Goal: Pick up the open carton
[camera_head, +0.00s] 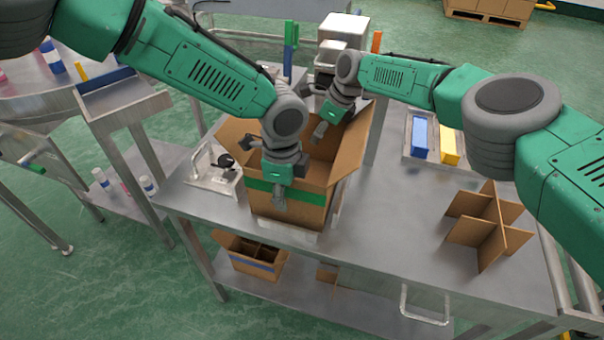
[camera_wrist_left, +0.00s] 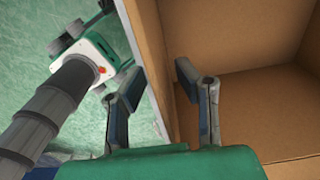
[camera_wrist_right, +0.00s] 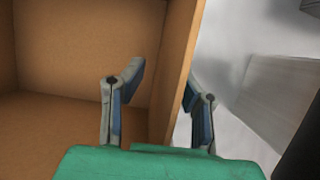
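The open carton (camera_head: 303,214) stands on the metal table with its flaps up and a green stripe on its near side. It looks empty inside in the left wrist view (camera_wrist_left: 262,112) and the right wrist view (camera_wrist_right: 85,50). My left gripper (camera_head: 280,194) is open at the carton's near wall. In its wrist view one finger is outside and one inside, with the wall between them and gaps showing. My right gripper (camera_head: 322,128) is open at the far wall, also with one finger on each side. In the head view its fingertips are partly hidden.
A cardboard divider (camera_head: 484,226) stands at the right of the table. A tray with a blue box (camera_head: 419,138) and a yellow box (camera_head: 448,145) lies behind it. A metal fixture (camera_head: 212,170) is close left of the carton. A smaller carton (camera_head: 254,262) sits on the lower shelf.

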